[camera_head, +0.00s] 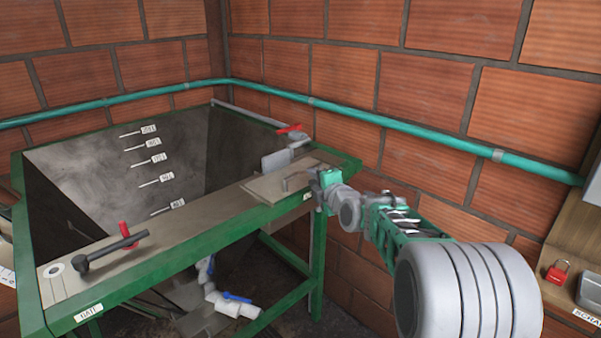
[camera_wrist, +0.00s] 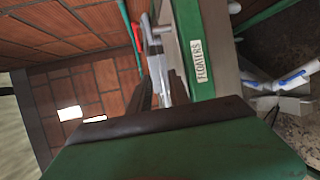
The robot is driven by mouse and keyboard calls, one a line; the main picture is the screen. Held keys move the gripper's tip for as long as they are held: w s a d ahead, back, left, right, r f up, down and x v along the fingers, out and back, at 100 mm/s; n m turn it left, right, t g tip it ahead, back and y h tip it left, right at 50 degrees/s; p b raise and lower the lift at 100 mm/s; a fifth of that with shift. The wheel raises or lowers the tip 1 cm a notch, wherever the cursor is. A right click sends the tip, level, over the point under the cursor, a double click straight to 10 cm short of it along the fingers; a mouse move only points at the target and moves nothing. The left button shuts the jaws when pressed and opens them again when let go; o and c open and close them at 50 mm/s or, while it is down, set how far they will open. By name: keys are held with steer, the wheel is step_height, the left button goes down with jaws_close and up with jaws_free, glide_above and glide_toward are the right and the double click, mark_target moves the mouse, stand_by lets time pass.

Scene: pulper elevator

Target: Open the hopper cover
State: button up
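A flat tan plate with a short upright grey handle (camera_head: 285,183) lies on the right ledge of the green-framed hopper (camera_head: 215,212); it appears to be the cover and lies flat. My gripper (camera_head: 314,188) is at the right edge of this plate, close to the handle; whether they touch is not clear. In the wrist view my green gripper body fills the bottom, and dark finger-like parts (camera_wrist: 160,95) stand beside grey metal. The gap between the fingers cannot be made out. A "FLOATERS" label (camera_wrist: 200,61) on the green frame shows beside them.
A red-handled valve (camera_head: 289,129) stands behind the plate. A black lever (camera_head: 110,248) and a red handle (camera_head: 126,232) sit on the front ledge. White pipes with blue handles (camera_head: 230,300) are below. A teal pipe (camera_head: 420,130) runs along the brick wall.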

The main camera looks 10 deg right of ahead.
mark_target(304, 172)
steer(key=x, duration=0.2)
steer(key=p+x, duration=0.1)
steer(key=x, duration=0.1)
steer(key=p+x, duration=0.1)
steer(key=x, duration=0.1)
steer(key=shift+w+a, duration=0.2)
steer(key=shift+a, duration=0.25)
steer(key=shift+w+d+f, duration=0.15)
steer(key=shift+w+f, duration=0.05)
steer(key=shift+w, duration=0.15)
steer(key=shift+f, duration=0.1)
jaws_close()
stand_by(0.5)
